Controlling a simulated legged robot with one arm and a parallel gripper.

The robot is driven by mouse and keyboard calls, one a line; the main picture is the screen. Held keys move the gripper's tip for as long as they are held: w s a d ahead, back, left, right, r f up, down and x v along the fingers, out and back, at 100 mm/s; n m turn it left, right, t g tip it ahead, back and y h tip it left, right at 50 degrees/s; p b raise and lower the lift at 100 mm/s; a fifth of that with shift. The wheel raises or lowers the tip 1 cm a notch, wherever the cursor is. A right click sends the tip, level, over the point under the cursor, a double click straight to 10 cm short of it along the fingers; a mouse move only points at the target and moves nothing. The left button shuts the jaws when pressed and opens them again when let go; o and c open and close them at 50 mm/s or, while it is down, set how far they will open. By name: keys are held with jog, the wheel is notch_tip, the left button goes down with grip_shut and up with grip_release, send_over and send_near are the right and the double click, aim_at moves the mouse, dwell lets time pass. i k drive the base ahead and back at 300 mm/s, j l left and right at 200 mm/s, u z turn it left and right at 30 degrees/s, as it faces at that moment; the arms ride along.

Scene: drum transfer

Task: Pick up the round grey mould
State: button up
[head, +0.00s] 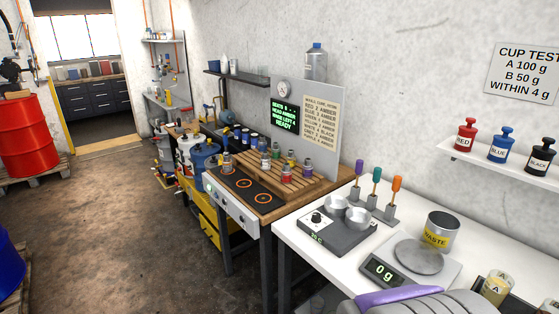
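I cannot pick out for sure which thing is the round grey mould. Two small round grey metal bowls, a rear one (337,202) and a front one (358,217), sit on a dark box with a knob (336,237) on the white table. A flat round grey pan (419,257) lies on the scale (384,270), whose display reads 0 g.
Three colored-handled tools (376,188) stand upright behind the bowls. A waste tin (441,231) stands behind the scale, and lettered cups (496,289) are at the right. A wooden bench (272,200) with burners and small jars adjoins. The floor (120,235) at left is clear.

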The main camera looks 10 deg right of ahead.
aim_at(227, 168)
jog(key=i+j+z, duration=0.15)
jog(key=z, duration=0.75)
jog(key=i+j+z, duration=0.3)
jog(key=j, duration=0.45)
jog(key=j+z, duration=0.3)
jog(key=j, duration=0.45)
jog(key=i+j+z, duration=0.1)
jog(key=j+z, duration=0.2)
jog(key=j, duration=2.3)
jog(key=i+z, duration=0.05)
